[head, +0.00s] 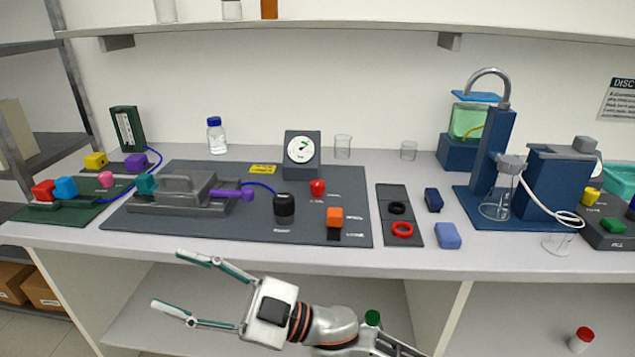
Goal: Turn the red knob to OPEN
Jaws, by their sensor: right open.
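The red knob (318,187) stands on the dark grey mat (200,228), just in front of the pressure gauge (301,150). Small white lettering lies beside and below it, too small to read, so I cannot tell its setting. My right gripper (167,279) is open and empty, with its two fingers spread and pointing left. It is in front of the bench's front edge, to the left of and well apart from the knob. My left gripper is not in view.
An orange block (335,217) and a black knob (284,205) sit near the red knob. A grey clamp-like rig (180,194) with a purple handle (232,195) stands to the left. A tray with black and red rings (402,230) lies to the right. A shelf (340,28) spans above.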

